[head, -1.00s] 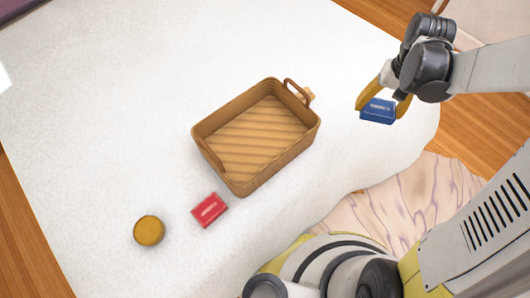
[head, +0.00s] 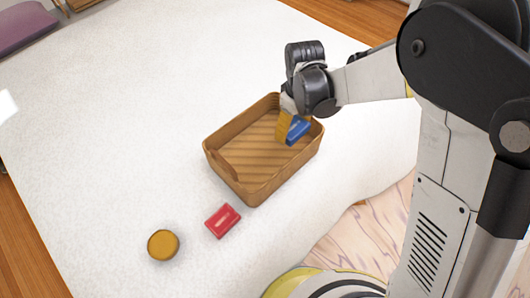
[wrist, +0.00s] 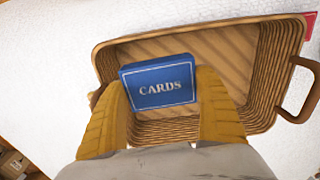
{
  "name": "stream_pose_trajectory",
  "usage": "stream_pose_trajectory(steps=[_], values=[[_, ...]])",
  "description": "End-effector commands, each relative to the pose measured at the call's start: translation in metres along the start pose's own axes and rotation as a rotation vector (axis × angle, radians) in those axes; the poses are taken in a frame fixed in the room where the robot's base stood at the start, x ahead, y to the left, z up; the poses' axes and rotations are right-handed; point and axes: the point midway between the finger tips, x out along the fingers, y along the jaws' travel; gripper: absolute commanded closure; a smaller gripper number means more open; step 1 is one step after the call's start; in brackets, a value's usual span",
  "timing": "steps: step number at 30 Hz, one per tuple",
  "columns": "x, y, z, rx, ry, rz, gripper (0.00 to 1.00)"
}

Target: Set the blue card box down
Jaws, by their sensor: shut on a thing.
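The blue card box (head: 298,130), marked "CARDS", is between the two yellow fingers of my gripper (head: 286,127). In the wrist view the blue card box (wrist: 159,82) shows its lettered face, with a finger of my gripper (wrist: 160,100) at each side. My gripper is shut on it. In the head view the box appears over the right end of the brown basket (head: 236,190). In the wrist view the basket (wrist: 270,75) lies behind and below the box. I cannot tell the exact height of the box above the basket floor.
A red box (head: 223,221) and a round yellow-brown tin (head: 163,244) lie on the white rug (head: 110,120) in front of the basket. The basket has raised walls and a looped handle (wrist: 299,90). The rug to the left is clear.

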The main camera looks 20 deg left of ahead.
Motion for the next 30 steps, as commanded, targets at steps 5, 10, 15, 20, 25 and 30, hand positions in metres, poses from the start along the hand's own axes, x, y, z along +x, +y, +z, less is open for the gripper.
stream_pose_trajectory(steps=[5,10,15,20,25,30], values=[[0.018,-0.007,-0.007,-0.039,0.000,0.000,0.59],[0.052,-0.007,-0.007,-0.038,0.000,0.000,0.59],[0.074,-0.007,-0.007,-0.036,0.000,0.000,0.59],[0.096,-0.007,-0.007,-0.036,0.000,0.000,0.59],[0.107,-0.007,-0.007,-0.035,0.000,0.000,0.59],[0.106,-0.007,-0.007,-0.035,0.000,0.000,0.59]])
